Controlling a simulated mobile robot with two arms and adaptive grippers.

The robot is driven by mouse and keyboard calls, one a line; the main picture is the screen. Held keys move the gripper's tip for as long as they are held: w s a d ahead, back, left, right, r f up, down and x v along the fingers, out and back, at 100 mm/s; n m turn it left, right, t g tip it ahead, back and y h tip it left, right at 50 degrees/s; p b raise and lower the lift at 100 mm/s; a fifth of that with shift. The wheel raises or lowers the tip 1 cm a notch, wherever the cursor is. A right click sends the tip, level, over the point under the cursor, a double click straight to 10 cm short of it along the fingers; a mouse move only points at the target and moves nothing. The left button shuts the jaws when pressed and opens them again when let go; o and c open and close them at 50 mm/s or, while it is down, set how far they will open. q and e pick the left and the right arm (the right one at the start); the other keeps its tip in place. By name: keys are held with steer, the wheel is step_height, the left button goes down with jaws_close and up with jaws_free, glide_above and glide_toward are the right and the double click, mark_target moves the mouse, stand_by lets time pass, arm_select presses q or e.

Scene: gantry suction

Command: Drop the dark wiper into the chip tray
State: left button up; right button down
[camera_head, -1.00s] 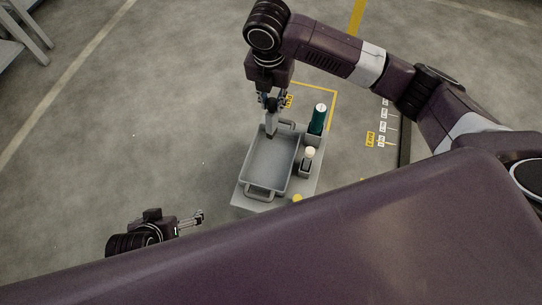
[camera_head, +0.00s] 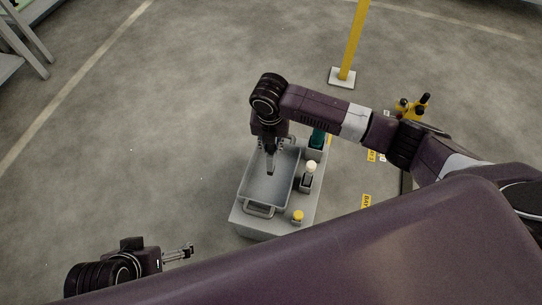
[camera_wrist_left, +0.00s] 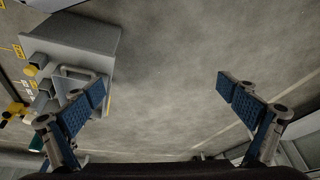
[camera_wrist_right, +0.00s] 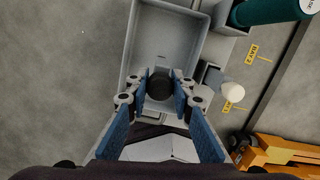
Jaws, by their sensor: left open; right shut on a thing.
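The grey chip tray (camera_head: 254,194), with a handle at its near end, sits on a grey stand. My right gripper (camera_head: 270,149) is over the far part of the tray and points down. In the right wrist view its fingers (camera_wrist_right: 160,78) are closed around the dark, round-ended wiper (camera_wrist_right: 160,90), with the tray floor (camera_wrist_right: 168,38) behind it. In the head view a narrow greyish piece hangs below this gripper; its gap to the tray floor cannot be judged. My left gripper (camera_head: 188,251) is open and empty, left of the stand; its spread fingers show in the left wrist view (camera_wrist_left: 163,90).
Beside the tray's right side stand a green bottle (camera_head: 318,138), a white-capped container (camera_head: 311,168) and a yellow-capped one (camera_head: 298,216). A yellow post (camera_head: 354,40) stands farther back.

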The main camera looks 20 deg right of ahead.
mark_target(271, 154)
steer(key=shift+f, duration=0.55)
step_height(271, 154, down, 3)
steer(key=shift+f+b, duration=0.15)
steer(key=shift+b, duration=0.55)
arm_select(q)
steer(key=w+d+r+t+h, duration=0.1)
steer(key=w+d+r+t, duration=0.2)
steer(key=w, duration=0.6)
steer(key=shift+r+t, duration=0.6)
steer(key=shift+t, duration=0.1)
arm_select(e)
steer(key=shift+f, duration=0.15)
steer(key=c, duration=1.7)
jaws_free()
arm_select(q)
steer(key=shift+a, duration=0.1)
